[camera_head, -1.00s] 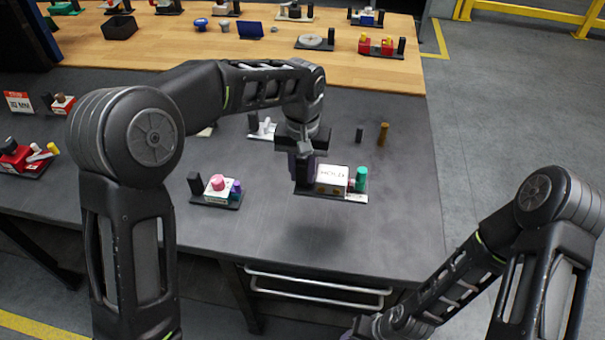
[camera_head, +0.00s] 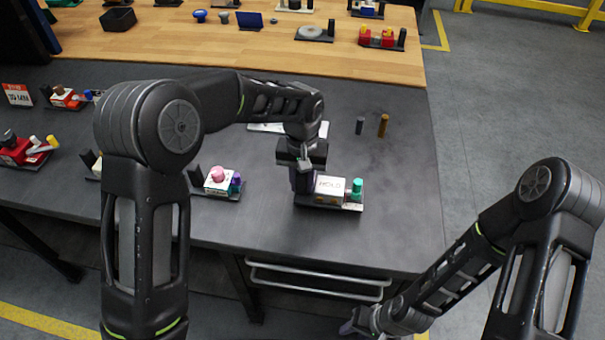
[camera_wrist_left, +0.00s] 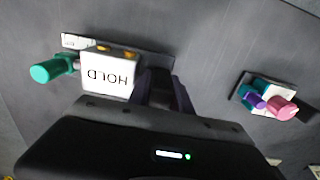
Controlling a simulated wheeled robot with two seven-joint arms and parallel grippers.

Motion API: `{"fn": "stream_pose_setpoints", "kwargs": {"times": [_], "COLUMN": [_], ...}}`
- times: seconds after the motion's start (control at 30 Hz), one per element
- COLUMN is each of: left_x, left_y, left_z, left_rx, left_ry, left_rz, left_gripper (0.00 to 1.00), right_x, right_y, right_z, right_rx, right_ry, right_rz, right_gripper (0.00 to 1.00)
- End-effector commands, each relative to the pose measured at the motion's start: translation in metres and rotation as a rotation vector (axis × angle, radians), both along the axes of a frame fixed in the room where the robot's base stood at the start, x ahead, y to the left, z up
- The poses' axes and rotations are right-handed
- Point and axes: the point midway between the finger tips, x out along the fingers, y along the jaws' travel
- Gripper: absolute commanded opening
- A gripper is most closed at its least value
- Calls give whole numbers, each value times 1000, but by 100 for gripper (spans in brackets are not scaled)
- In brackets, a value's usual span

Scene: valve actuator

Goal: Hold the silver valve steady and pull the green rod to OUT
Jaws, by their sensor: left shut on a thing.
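The silver valve (camera_head: 329,187) is a pale block marked HOLD on a dark base near the table's front right; it also shows in the wrist view (camera_wrist_left: 108,76). The green rod (camera_head: 357,187) has a green knob at the block's right end. In the wrist view the green knob (camera_wrist_left: 52,69) sits on a short metal shaft, with a white label beside it. My left gripper (camera_head: 303,184) is shut on the valve unit at the end opposite the green rod; its fingers hide the exact grip. My right gripper (camera_head: 352,326) is low at the bottom edge, away from the valve, its fingers unclear.
A unit with pink and purple knobs (camera_head: 218,181) stands left of the valve. A dark peg (camera_head: 360,126) and a brown peg (camera_head: 384,125) stand behind it. A red unit (camera_head: 20,149) is at far left. The dark tabletop right of the valve (camera_head: 405,215) is clear.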

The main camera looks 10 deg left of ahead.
Motion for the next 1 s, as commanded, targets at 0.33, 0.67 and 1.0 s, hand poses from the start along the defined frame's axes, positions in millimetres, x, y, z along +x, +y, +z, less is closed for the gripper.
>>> {"fn": "stream_pose_setpoints", "kwargs": {"times": [0.33, 0.67, 1.0], "left_x": [0, 1, 0], "left_y": [0, 0, 0], "left_z": [-2, -18, -21], "left_rx": [-1, -1, -1], "left_ry": [-1, -1, -1], "left_rz": [0, 0, 0], "left_gripper": [0, 0, 0], "right_x": [0, 0, 0], "right_y": [0, 0, 0], "right_z": [0, 0, 0], "right_rx": [0, 0, 0], "right_ry": [0, 0, 0], "right_rz": [0, 0, 0], "right_gripper": [36, 36, 36]}}
